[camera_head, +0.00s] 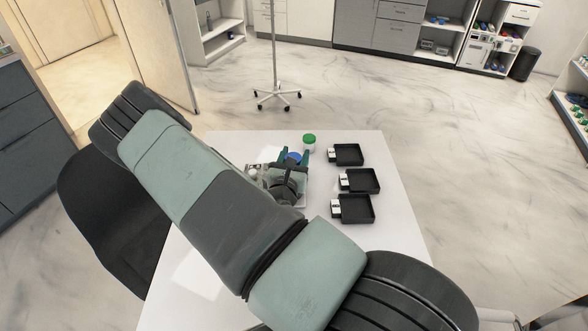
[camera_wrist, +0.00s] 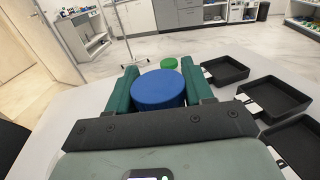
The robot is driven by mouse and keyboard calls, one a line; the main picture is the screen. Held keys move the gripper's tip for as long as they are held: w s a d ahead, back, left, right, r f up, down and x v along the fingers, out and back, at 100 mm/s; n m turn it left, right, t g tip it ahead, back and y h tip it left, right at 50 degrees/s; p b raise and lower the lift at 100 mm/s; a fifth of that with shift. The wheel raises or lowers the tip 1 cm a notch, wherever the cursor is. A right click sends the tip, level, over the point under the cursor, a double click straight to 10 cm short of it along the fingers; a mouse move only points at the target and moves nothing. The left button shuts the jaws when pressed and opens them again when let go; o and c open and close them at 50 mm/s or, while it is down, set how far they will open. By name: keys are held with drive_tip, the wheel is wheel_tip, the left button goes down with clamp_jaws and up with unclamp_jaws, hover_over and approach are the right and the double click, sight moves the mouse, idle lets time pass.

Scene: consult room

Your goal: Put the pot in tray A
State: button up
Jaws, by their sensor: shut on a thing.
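My gripper (camera_head: 294,158) is shut on a pot with a blue lid (camera_wrist: 158,90); in the wrist view the lid sits between the two green fingers. In the head view only a bit of the blue lid (camera_head: 293,156) shows, and the pot's body is hidden. Whether its base touches the table cannot be told. Three black trays with white labels stand to the right in a column: a far tray (camera_head: 359,162), a middle tray (camera_head: 374,190) and a near tray (camera_head: 371,219). All three look empty. The label letters are too small to read, so I cannot tell which is tray A.
A second pot with a green lid (camera_head: 309,143) stands just beyond the gripper, near the far edge of the white table (camera_head: 400,245). Pale items (camera_head: 254,171) lie left of the gripper, partly hidden by my arm. The table between gripper and trays is clear.

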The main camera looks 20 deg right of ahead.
wheel_tip(320, 180, up, 2)
drive_tip(key=shift+a+r, duration=0.1)
drive_tip(key=shift+r, duration=0.15)
drive_tip(key=a+r+n+t+y, duration=0.15)
drive_tip(key=a+r, duration=0.25)
drive_tip(key=r, duration=0.8)
drive_tip(key=a+r+n+y, duration=0.15)
drive_tip(key=a+r, duration=0.25)
drive_tip(key=r, duration=0.7)
drive_tip(key=a+r+t+y, duration=0.15)
drive_tip(key=a+r, duration=0.35)
drive_tip(key=r, duration=0.7)
drive_tip(key=d+f+m+g+h, duration=0.1)
drive_tip(key=d+f, duration=0.3)
drive_tip(key=f, duration=0.7)
drive_tip(key=d+f+m+g+h, duration=0.1)
drive_tip(key=d+f, duration=0.4)
drive_tip(key=f, duration=0.7)
drive_tip(key=d+f+m+g+h, duration=0.1)
drive_tip(key=d+f, duration=0.3)
drive_tip(key=f, duration=0.8)
drive_tip(key=shift+d+f+h, duration=0.15)
drive_tip(key=shift+f+h, duration=0.05)
drive_tip(key=shift+h, duration=0.55)
wheel_tip(320, 180, down, 10)
drive_tip(key=shift+r, duration=0.2)
